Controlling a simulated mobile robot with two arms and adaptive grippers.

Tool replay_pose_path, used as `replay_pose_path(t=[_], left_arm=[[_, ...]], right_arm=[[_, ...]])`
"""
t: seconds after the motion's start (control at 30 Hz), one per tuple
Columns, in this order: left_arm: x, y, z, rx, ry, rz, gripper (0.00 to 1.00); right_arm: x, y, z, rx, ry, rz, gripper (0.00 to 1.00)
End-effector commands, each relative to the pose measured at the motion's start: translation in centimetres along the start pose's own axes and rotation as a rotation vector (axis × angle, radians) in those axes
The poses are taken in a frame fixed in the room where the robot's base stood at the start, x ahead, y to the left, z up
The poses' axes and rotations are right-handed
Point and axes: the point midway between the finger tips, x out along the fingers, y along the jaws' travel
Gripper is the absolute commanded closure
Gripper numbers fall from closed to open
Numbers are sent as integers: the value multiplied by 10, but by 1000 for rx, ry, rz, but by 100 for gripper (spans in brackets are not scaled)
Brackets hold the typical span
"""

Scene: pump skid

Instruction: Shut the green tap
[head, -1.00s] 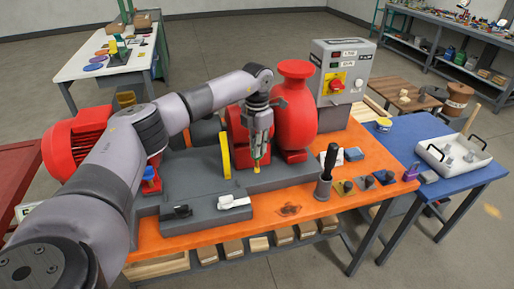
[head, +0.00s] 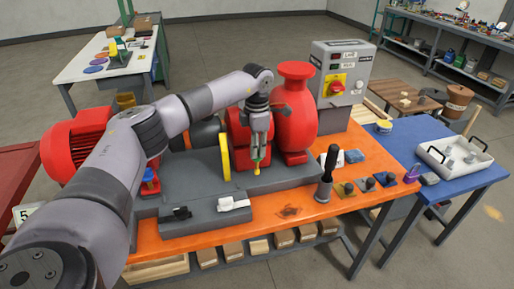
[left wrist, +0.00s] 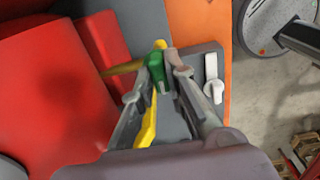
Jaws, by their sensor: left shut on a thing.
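The green tap (head: 258,162) is a small green handle on a yellow stem, low on the grey pump base in front of the red pump. My left gripper (head: 258,154) points down over it, with its fingers shut around the green handle. In the left wrist view the green handle (left wrist: 156,66) sits between the two fingertips (left wrist: 160,72), which hide part of it. Yellow parts show on both sides of it there. My right gripper is in neither view.
A yellow upright plate (head: 225,155) stands just left of the gripper. The red pump body (head: 296,115) rises close behind it. A white handle (head: 234,203) and a black one (head: 181,212) sit on the front block. A dark upright handle (head: 327,170) stands to the right.

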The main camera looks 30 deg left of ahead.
Motion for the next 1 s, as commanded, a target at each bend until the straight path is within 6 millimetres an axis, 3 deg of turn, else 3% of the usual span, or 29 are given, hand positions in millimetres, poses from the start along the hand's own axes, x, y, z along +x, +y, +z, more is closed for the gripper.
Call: replay_pose_path(t=[0.23, 0.27, 0.53, 0.83, 1.0], left_arm=[[-2, 1, 1, 1, -5, 4, 100], [-2, 1, 1, 1, -5, 5, 85], [-1, 1, 0, 0, -2, 2, 67], [-1, 0, 0, 0, -1, 1, 67], [-17, 1, 1, 0, -3, 2, 67]], right_arm=[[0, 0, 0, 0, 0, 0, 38], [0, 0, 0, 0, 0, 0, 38], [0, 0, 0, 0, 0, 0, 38], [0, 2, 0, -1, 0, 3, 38], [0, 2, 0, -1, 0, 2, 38]])
